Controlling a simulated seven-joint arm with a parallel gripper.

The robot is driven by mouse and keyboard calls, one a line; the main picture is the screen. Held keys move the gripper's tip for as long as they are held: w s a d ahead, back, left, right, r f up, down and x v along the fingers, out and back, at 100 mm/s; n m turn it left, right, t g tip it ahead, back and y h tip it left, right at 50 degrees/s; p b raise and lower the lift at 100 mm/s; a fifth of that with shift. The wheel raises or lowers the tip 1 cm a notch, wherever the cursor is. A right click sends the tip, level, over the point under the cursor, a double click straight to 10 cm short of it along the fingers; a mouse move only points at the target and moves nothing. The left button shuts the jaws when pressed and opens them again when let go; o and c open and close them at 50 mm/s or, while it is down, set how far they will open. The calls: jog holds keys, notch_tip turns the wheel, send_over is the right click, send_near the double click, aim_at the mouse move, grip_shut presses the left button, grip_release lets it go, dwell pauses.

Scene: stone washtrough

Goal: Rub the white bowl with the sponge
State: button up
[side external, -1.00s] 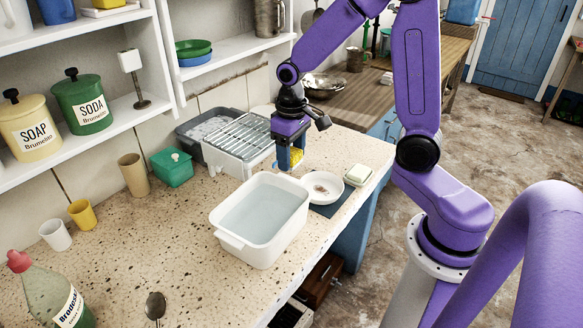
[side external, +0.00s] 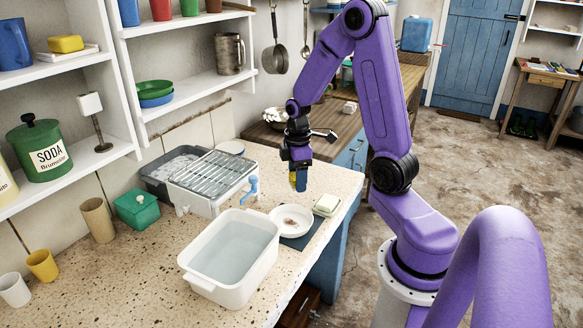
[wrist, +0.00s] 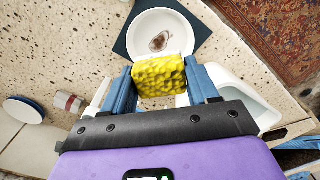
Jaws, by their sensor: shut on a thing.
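The white bowl (side external: 286,233) stands upright on a dark blue mat (side external: 312,232) on the speckled counter, with a brown stain inside. My gripper (side external: 299,184) is raised above the counter, up and slightly right of the bowl in the side view. Its blue fingers are shut on the yellow sponge (side external: 292,178). In the wrist view the sponge (wrist: 159,76) fills the gap between the fingers and covers the near rim of the bowl (wrist: 147,24), whose stain shows beyond it. The sponge appears apart from the bowl.
A white basin of water (side external: 205,285) stands left of the bowl. A cream block on a dish (side external: 327,205) sits right of it. A wire drying rack (side external: 212,172) and a blue-handled item (side external: 253,187) stand behind. The counter's front edge is close.

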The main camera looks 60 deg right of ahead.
send_over(297, 223)
notch_tip(297, 223, down, 11)
jog(key=shift+f, duration=0.2)
jog(key=shift+w+a+f, duration=0.15)
jog(key=shift+w+f, duration=0.15)
jog(key=shift+f, duration=0.25)
jog(key=shift+w+a+f, duration=0.15)
jog(key=shift+w+f, duration=0.15)
jog(key=shift+f, duration=0.2)
jog(key=shift+w+a+f, duration=0.1)
jog(key=shift+w+a, duration=0.6)
jog(key=shift+w, duration=0.35)
jog(key=shift+s+d, duration=0.55)
jog(key=shift+s, duration=0.25)
jog(key=shift+s+d, duration=0.55)
jog(key=shift+s, duration=0.25)
jog(key=shift+w+a, duration=0.1)
jog(key=shift+a, duration=0.15)
jog(key=shift+w+a, duration=0.5)
jog(key=shift+w, duration=0.2)
jog(key=shift+w+a, duration=0.45)
jog(key=shift+w, duration=0.25)
jog(key=shift+s+d, duration=0.55)
jog(key=shift+s, duration=0.25)
jog(key=shift+s+d, duration=0.55)
jog(key=shift+s, duration=0.2)
notch_tip(297, 223, up, 8)
jog(key=shift+d+f, duration=0.1)
